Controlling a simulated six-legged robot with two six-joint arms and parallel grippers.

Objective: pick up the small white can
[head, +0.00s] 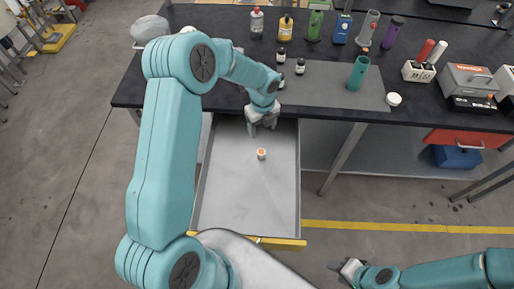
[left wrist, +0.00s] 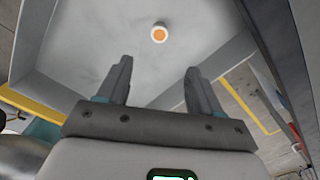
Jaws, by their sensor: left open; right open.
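The small white can (head: 262,154) with an orange top stands in an open grey drawer (head: 235,205) below the dark bench. In the left wrist view the can (left wrist: 159,33) shows near the top, beyond the fingertips and roughly between them in line. My left gripper (head: 262,126) is over the back part of the drawer, apart from the can. Its two fingers (left wrist: 158,82) are spread with nothing between them. My right gripper (head: 348,268) is at the bottom of the head view, over the floor, far from the can; it is open.
The drawer walls surround the can, with a yellow front edge (head: 280,242). The bench (head: 200,18) above carries several bottles, a teal cup (head: 358,73), a white rack (head: 419,71) and a grey device (head: 469,82). The rest of the drawer floor is clear.

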